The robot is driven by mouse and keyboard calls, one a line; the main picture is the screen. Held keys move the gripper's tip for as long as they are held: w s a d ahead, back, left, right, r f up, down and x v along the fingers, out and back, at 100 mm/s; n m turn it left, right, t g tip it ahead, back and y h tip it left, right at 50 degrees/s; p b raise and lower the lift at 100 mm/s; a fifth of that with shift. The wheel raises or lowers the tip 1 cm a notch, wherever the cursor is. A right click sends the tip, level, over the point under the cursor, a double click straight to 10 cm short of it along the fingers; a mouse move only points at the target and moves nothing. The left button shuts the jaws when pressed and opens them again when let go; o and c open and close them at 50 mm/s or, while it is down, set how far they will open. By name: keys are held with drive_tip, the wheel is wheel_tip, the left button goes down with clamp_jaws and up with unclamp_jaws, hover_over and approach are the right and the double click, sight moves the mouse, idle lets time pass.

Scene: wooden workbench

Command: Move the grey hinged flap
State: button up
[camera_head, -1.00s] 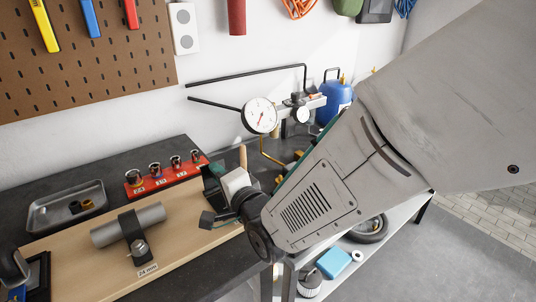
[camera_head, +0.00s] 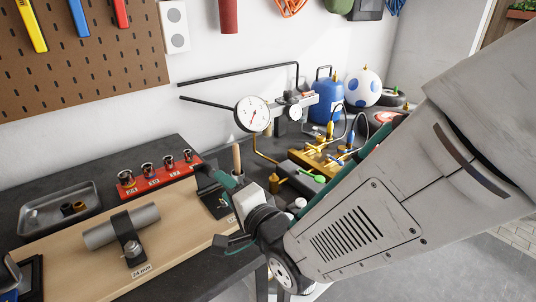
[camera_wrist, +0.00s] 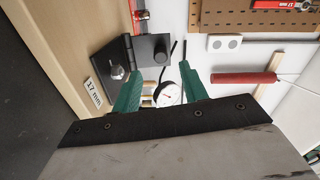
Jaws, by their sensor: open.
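In the head view, this dark fixture (camera_head: 216,205) stands at the board's right end, partly hidden by my gripper. My gripper (camera_head: 214,208) is open beside it. In the wrist view, its two green fingers (camera_wrist: 161,74) are spread with nothing held between them; the nearer finger overlaps the fixture's edge.
A grey cylinder (camera_head: 122,226) under a black strap lies on the wooden board (camera_head: 75,258). A socket rack (camera_head: 158,181) and metal tray (camera_head: 58,212) stand behind. A dial gauge (camera_head: 252,113) and brass manifold (camera_head: 325,155) are beyond my gripper.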

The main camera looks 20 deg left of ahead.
drive_tip(key=shift+s+d, duration=0.2)
drive_tip(key=shift+d, duration=0.25)
